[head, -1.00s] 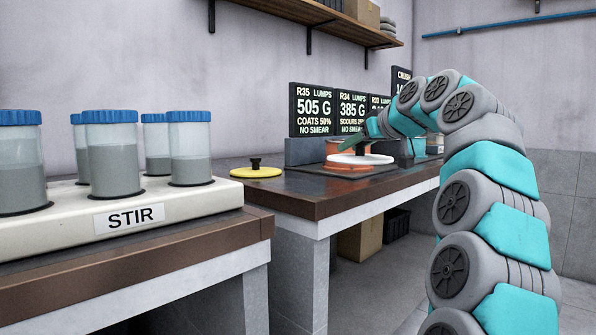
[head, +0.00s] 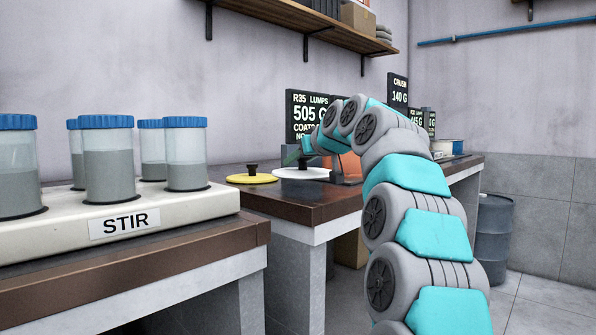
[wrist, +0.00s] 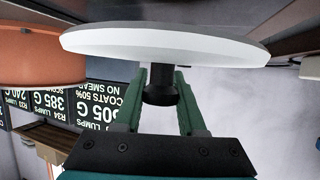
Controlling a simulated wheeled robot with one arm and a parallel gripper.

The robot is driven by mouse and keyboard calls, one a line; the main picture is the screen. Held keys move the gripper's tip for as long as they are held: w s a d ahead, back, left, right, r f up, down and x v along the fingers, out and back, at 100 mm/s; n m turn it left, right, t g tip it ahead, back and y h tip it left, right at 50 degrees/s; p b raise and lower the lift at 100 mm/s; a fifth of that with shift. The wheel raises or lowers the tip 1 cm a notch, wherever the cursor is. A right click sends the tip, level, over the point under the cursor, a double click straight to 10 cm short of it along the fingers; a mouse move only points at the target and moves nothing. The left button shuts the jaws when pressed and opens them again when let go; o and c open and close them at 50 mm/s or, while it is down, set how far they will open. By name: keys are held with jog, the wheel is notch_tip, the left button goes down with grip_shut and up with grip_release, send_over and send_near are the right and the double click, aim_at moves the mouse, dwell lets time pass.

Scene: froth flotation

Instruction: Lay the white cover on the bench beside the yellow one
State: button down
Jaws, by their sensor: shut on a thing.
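The white cover (head: 300,174) is a flat disc with a dark knob, and it appears level just beside the yellow cover in the head view. In the wrist view the white cover (wrist: 165,44) spans the top, and my gripper (wrist: 161,90) is shut on its black knob. My gripper (head: 303,158) is partly hidden by the arm in the head view. The yellow cover (head: 252,178) lies on the bench (head: 310,203) to the left, knob up. I cannot tell whether the white cover touches the bench.
An orange round vessel (head: 350,163) stands right of the white cover, partly behind my arm. Dark signs (head: 310,117) stand at the back of the bench. A stirrer (head: 125,224) with several blue-capped jars is on the nearer bench at left. The bench front is clear.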

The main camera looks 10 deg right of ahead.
aim_at(298, 172)
jog(key=shift+f, duration=1.1)
jog(key=shift+f+b, duration=0.6)
jog(key=c, duration=0.5)
grip_release()
jog(key=shift+r, duration=0.1)
jog(key=shift+r+p, duration=0.65)
jog(key=v, duration=1.1)
jog(key=shift+s+d+r, duration=0.1)
jog(key=shift+s+d, duration=0.05)
jog(key=shift+s, duration=0.25)
